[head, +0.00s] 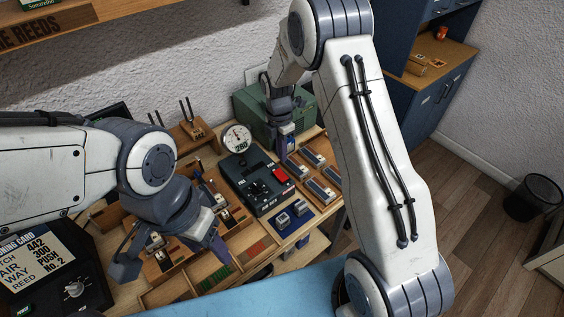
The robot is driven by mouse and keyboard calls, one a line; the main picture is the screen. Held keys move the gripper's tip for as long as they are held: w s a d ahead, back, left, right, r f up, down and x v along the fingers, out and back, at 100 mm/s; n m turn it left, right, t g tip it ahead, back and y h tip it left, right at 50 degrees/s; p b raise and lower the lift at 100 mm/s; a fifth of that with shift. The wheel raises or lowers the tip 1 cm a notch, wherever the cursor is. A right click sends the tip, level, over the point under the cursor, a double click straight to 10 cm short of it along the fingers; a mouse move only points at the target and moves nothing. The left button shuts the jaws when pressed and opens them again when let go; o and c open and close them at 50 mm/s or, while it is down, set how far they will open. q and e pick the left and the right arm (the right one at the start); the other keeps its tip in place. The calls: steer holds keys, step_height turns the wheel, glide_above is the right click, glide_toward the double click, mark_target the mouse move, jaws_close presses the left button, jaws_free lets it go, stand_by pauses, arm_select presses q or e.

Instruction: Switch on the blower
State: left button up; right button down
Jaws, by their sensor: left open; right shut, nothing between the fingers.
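A dark control box (250,187) with black knobs and a red switch (280,175) stands mid-bench. I take it for the blower's control, but its small lettering is unreadable. A round white gauge (236,138) reading about 280 stands behind it. My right gripper (283,155) is shut and empty, pointing down just behind the red switch; I cannot tell its height or whether it touches anything. My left gripper (168,257) is open with its fingers spread over the wooden tray (187,267) at the left. Whether the switch is on cannot be told.
A green case (254,108) stands behind my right gripper. Small grey parts lie in trays right of the box, and two more sit on a blue mat (292,218) in front. A card (37,262) reads 442, 300, reed no 2. A bin (533,197) stands on the floor.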

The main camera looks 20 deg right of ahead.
step_height(320, 180, up, 6)
steer(key=b, duration=0.1)
steer(key=shift+s+d, duration=0.2)
steer(key=shift+s, duration=0.15)
